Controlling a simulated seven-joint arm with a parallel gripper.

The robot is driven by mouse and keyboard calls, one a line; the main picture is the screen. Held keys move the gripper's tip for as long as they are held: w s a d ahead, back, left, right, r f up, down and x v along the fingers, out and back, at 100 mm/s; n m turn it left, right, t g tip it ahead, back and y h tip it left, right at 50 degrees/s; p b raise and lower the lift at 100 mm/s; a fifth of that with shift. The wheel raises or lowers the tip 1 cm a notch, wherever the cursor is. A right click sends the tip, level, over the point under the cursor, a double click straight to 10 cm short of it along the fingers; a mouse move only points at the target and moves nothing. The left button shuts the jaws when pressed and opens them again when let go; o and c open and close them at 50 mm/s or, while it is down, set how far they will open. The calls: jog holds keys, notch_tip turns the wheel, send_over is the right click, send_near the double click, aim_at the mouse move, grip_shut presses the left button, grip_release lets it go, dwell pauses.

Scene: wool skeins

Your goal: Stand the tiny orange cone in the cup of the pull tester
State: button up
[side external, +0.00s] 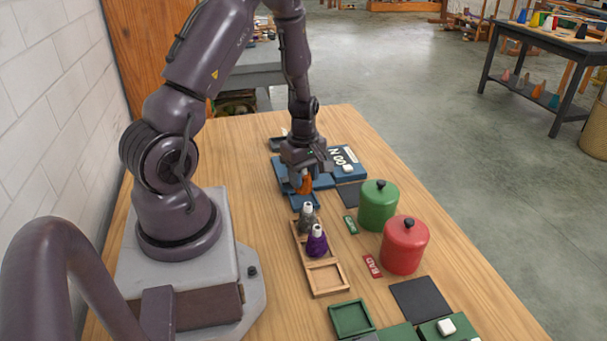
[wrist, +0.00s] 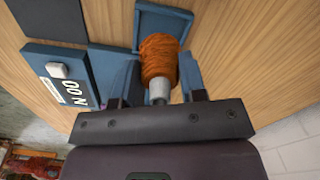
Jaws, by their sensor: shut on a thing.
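The tiny orange cone (side external: 305,185) is held between the fingers of my gripper (side external: 303,178), which is shut on it. In the wrist view the orange cone (wrist: 159,58) has its wound body away from the palm and its pale grey tip toward it.
A wooden tray (side external: 326,280) holds a grey cone (side external: 308,220) and a purple cone (side external: 317,242), with an empty front compartment. Green (side external: 378,207) and red (side external: 404,247) lidded pots stand right of it. Green equipment with a square tray (side external: 350,318) sits at the front.

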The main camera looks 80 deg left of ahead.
jog(key=shift+f, duration=0.25)
dwell(0.4)
jog(key=shift+f, duration=0.75)
jog(key=shift+f, duration=0.5)
dwell(0.9)
jog(key=o, duration=1.4)
jog(key=shift+r, duration=3.75)
